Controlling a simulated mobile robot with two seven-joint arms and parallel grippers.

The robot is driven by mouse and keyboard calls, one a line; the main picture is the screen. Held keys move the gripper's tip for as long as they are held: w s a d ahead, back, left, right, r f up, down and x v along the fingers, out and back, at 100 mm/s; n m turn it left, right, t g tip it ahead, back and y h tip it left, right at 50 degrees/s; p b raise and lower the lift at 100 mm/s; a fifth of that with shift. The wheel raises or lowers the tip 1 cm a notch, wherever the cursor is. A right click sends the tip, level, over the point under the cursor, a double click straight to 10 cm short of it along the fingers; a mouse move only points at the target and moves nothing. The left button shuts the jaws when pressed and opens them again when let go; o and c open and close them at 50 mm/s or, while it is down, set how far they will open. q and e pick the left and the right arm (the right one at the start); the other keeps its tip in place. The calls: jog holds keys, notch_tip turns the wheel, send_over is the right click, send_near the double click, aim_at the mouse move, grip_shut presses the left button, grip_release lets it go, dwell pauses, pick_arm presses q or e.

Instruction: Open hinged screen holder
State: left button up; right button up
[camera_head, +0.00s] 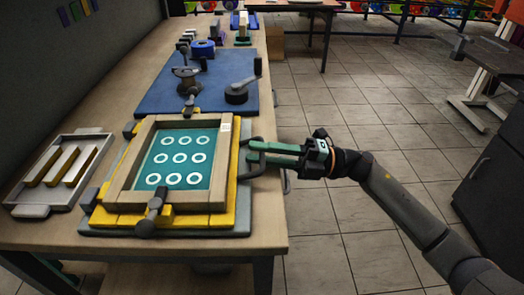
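The hinged screen holder is a wooden frame (217,190) around a teal screen (172,176) printed with rows of white rings. It lies flat, closed down over a yellow base (130,219) on a grey plate on the bench. A dark bracket handle (250,172) sticks out from its right side. My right gripper (252,152) comes in from the right, its green fingertips at this handle. The fingers look slightly apart; whether they touch the handle is unclear. A dark clamp-like part (154,212) sits at the holder's front edge. My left gripper is not in view.
A grey tray (88,150) with yellowish bars lies left of the holder. Behind is a blue plate (218,97) carrying a dark crank (238,95) and a post device (187,80). The wooden bench (262,240) ends just right of the holder; tiled floor is beyond.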

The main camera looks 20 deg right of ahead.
jog(key=shift+c, duration=0.2)
grip_shut()
dwell(1.3)
